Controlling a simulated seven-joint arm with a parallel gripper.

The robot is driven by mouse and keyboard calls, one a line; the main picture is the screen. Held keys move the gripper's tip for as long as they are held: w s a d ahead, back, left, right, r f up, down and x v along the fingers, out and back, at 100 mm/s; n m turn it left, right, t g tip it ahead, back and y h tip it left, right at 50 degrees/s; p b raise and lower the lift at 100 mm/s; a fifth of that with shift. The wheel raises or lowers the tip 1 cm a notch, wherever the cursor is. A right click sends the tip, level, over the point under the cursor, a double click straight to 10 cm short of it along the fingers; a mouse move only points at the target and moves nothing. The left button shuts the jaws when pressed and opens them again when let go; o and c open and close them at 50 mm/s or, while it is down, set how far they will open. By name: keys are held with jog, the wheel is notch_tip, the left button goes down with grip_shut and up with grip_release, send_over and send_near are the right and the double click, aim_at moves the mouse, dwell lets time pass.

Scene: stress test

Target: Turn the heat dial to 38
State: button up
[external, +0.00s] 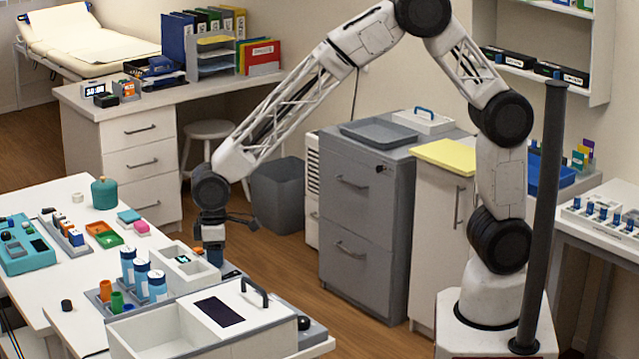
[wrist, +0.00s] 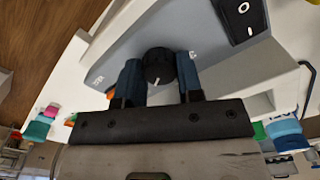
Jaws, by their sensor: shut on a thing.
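The heat dial (wrist: 158,62) is a round black knob with a white pointer mark, on a grey panel (wrist: 125,45). In the wrist view the mark faces the lower side of the picture, toward my gripper body. The small printing beside the dial is too small to read. My gripper (wrist: 159,76) has its two blue fingers on either side of the dial, shut on it. In the external view my gripper (external: 214,250) reaches down at the right edge of a white device (external: 177,272) with a small display; the dial is hidden there.
A black rocker switch (wrist: 240,15) is on the same panel. Blue-and-white bottles (external: 142,277) stand left of the device. A white box with a handle (external: 225,308) is in front. A teal device (external: 25,250) and coloured trays (external: 104,234) lie further left on the white table.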

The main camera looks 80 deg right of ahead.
jog(key=shift+r, duration=0.1)
dwell(0.3)
jog(key=o, duration=0.7)
jog(key=shift+c, duration=0.2)
jog(key=shift+r, duration=0.1)
jog(key=shift+r, duration=3.75)
jog(key=shift+d+r, duration=0.1)
